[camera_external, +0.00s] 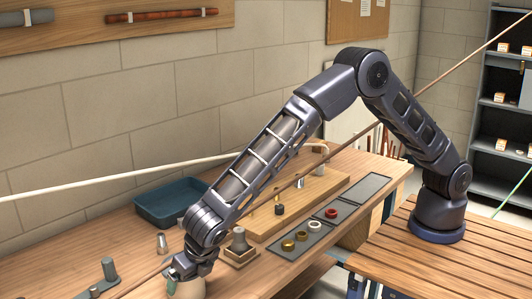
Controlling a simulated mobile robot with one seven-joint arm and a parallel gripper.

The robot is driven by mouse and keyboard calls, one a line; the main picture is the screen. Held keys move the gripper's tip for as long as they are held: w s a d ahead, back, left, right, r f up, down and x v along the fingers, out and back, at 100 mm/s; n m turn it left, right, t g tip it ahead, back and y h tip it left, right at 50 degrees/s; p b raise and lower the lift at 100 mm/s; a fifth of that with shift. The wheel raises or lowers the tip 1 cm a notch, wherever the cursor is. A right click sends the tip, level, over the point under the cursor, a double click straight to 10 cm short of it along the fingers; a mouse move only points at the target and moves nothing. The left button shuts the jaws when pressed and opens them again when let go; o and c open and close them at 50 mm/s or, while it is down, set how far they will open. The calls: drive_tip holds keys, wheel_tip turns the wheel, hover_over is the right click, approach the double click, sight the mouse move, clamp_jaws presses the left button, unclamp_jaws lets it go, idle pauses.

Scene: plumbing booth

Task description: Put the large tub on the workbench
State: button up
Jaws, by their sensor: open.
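My gripper (178,276) is at the front of the wooden workbench (120,250), pointing down and open. Right below and behind its fingers is a pale cream, rounded tub (192,288), partly hidden by the gripper and cut off by the bottom edge of the picture. It looks like the large tub, but its size is hard to judge. The fingers are beside or over its top; I cannot tell whether they touch it. It seems to stand on or just over the bench; its base is out of view.
A teal open tray (172,222) stands at the back. A grey strip (302,243) holds several rings in front of a raised wooden board (300,188). A grey piece sits in a wooden holder (240,256) close to my wrist. Grey fittings (108,272) lie left.

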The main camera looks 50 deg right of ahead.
drive_tip(key=v, duration=1)
drive_tip(key=shift+r, duration=0.35)
drive_tip(key=w+d+r+m, duration=0.4)
drive_tip(key=d+r, duration=0.2)
drive_tip(key=d, duration=0.4)
drive_tip(key=w+d+r+m, duration=0.4)
drive_tip(key=w+d+r, duration=0.1)
drive_tip(key=d, duration=0.5)
drive_tip(key=w+d+r+m, duration=0.4)
drive_tip(key=d+r, duration=0.2)
drive_tip(key=d, duration=0.5)
drive_tip(key=d+r+m, duration=0.4)
drive_tip(key=d, duration=0.8)
drive_tip(key=s+d+r+m, duration=0.1)
drive_tip(key=s+d+m, duration=0.35)
drive_tip(key=d, duration=0.55)
drive_tip(key=s+d+r+m, duration=0.2)
drive_tip(key=s+d+m, duration=0.25)
drive_tip(key=d, duration=0.55)
drive_tip(key=s+d+f+m, duration=0.2)
drive_tip(key=s+d+m, duration=0.3)
drive_tip(key=s+d, duration=0.1)
drive_tip(key=s+d+f+m, duration=0.2)
drive_tip(key=s+d+m, duration=0.4)
drive_tip(key=s+d, duration=0.1)
drive_tip(key=shift+s+f, duration=0.3)
drive_tip(key=shift+s, duration=0.35)
